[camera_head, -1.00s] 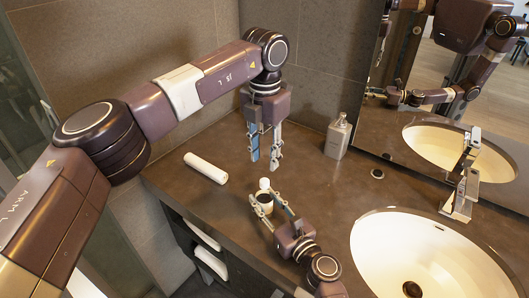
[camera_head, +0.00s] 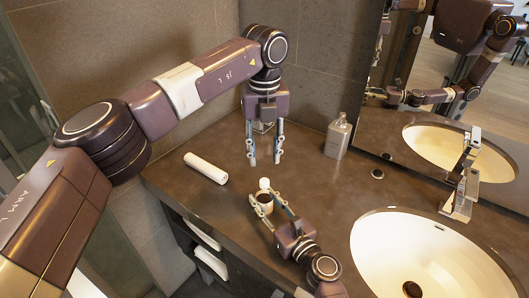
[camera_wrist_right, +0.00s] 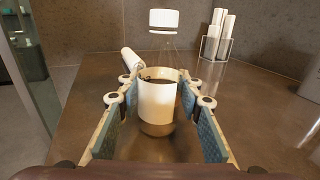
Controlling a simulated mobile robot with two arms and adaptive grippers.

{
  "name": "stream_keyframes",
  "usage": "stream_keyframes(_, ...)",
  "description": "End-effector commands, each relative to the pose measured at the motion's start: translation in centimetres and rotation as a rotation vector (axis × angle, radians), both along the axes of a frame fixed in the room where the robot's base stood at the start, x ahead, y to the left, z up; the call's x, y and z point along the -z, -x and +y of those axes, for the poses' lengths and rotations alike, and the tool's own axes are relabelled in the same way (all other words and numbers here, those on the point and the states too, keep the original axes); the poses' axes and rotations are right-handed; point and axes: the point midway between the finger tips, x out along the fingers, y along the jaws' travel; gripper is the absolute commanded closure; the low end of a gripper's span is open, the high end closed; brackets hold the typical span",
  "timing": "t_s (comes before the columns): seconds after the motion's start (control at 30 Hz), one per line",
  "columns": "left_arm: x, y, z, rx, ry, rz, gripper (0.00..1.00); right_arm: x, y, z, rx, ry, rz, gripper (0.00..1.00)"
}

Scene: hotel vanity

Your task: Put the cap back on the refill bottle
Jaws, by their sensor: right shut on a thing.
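The refill bottle (camera_head: 264,203) stands upright on the counter, clear with dark content and a white label; its labelled body fills the middle of the right wrist view (camera_wrist_right: 157,104). The white cap (camera_head: 264,184) is at the top of the bottle, and it also shows in the right wrist view (camera_wrist_right: 163,20). It looks seated over the clear neck; whether it is tightened I cannot tell. My right gripper (camera_head: 261,200) is shut on the bottle's body, one finger on each side. My left gripper (camera_head: 264,158) is open and empty, fingers pointing down, behind the bottle and apart from it.
A white roll (camera_head: 206,168) lies on the counter to the left. A grey dispenser bottle (camera_head: 338,137) stands by the mirror. The sink (camera_head: 375,240) and tap (camera_head: 461,185) are at the right. A rack with rolled towels (camera_wrist_right: 218,35) shows in the right wrist view.

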Motion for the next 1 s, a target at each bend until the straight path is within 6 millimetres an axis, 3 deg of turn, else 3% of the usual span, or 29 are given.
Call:
stream_keyframes(0.6,7.4,0.0,0.0,0.001,0.0,0.002,0.68,0.0,0.0,0.0,0.0,0.0,0.0,1.0)
stream_keyframes(1.0,8.0,0.0,0.0,0.001,-0.001,0.0,0.68,0.0,0.0,0.0,0.0,0.0,0.0,1.0)
